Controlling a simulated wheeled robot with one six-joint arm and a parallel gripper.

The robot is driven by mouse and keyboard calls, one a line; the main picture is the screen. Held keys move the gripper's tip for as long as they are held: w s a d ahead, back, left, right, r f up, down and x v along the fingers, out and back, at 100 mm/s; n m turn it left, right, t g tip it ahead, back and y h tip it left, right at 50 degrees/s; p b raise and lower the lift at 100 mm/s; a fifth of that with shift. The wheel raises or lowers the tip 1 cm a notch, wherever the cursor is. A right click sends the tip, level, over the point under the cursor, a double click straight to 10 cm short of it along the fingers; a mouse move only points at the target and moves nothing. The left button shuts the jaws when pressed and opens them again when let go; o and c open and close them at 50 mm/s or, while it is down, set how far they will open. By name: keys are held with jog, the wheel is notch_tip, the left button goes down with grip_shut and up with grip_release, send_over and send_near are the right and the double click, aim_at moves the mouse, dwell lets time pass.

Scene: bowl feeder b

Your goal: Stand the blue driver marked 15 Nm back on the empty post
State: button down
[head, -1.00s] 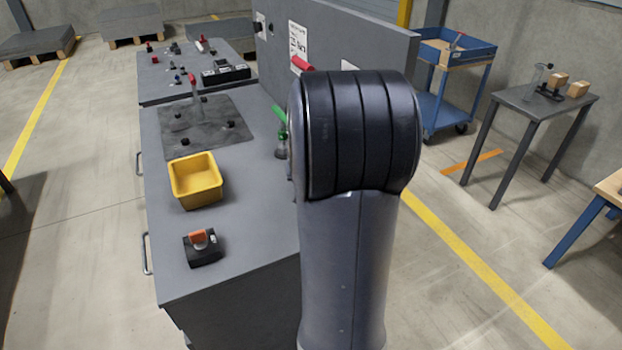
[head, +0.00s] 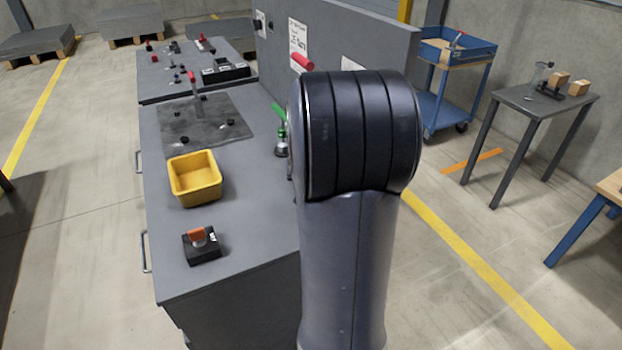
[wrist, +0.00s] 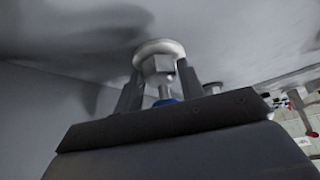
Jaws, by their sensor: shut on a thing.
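In the wrist view, my gripper (wrist: 162,92) has its two dark fingers close around a small blue part (wrist: 166,102), which looks like part of the blue driver. The 15 Nm mark cannot be read. A metal hex piece (wrist: 158,66) with a round pale flange is between and just beyond the fingertips; I cannot tell whether it belongs to the driver or to a post. Another metal piece (wrist: 212,88) shows to its right. In the head view my arm hides the gripper and the driver, and I cannot make out the empty post.
A green-handled driver (head: 279,113) and a red handle (head: 302,62) show beside my arm near the grey panel (head: 345,40). On the bench are a yellow bin (head: 195,180), a black block with an orange switch (head: 201,246) and a dark mat (head: 205,125).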

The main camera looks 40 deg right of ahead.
jog(key=shift+r, duration=0.1)
jog(key=c, duration=0.8)
grip_release()
jog(key=v, duration=1)
jog(key=shift+s+a+r, duration=0.15)
jog(key=shift+s+r, duration=0.05)
jog(key=shift+r, duration=0.05)
jog(key=x, duration=1.1)
jog(key=shift+r, duration=0.3)
